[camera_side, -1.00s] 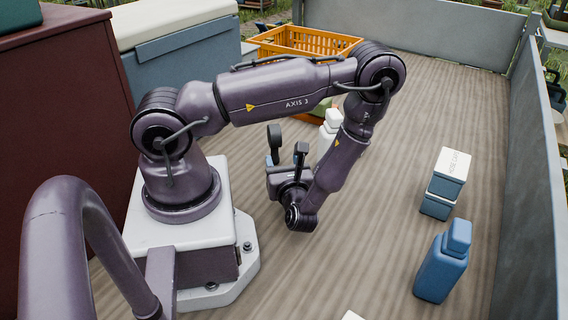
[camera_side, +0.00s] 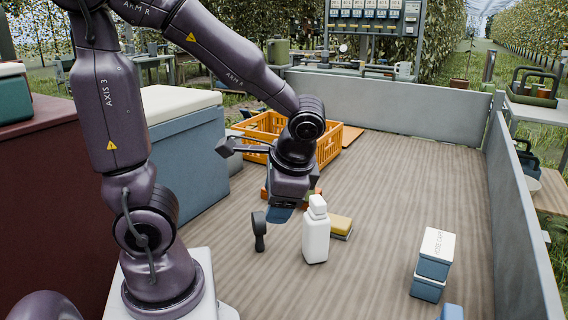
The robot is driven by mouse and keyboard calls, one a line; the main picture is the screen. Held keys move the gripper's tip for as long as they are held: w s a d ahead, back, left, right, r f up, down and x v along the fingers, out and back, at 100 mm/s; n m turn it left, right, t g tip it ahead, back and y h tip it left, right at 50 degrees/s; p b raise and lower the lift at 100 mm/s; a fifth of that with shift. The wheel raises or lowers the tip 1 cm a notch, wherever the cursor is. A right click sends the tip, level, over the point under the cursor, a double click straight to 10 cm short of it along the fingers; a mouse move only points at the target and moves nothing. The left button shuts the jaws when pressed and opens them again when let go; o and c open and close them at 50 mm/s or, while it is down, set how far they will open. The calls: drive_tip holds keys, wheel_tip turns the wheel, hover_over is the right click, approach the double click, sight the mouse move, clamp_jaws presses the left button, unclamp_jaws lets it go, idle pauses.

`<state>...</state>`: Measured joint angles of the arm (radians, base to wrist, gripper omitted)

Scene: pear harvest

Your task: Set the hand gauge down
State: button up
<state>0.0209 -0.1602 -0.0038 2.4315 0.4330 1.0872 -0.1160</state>
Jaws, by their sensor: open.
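The hand gauge, which I take to be the small dark paddle-shaped thing (camera_side: 259,231), is on the wooden deck left of the white bottle. I cannot tell whether it stands or lies flat. My gripper (camera_side: 281,212) is open, above and just right of the gauge, pointing down.
The white bottle (camera_side: 316,238) stands close right of my gripper. The orange crate (camera_side: 330,146) is at the back. A blue-and-white box (camera_side: 435,254) stands at right. The deck's middle right is clear.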

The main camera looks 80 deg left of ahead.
drive_tip(key=d+r+n+t+h, duration=0.1)
drive_tip(key=d+r+t+h, duration=0.3)
drive_tip(key=r, duration=0.5)
drive_tip(key=d+t, duration=0.2)
drive_tip(key=t, duration=0.1)
drive_tip(key=shift+s+n, duration=0.2)
drive_tip(key=shift+n, duration=0.2)
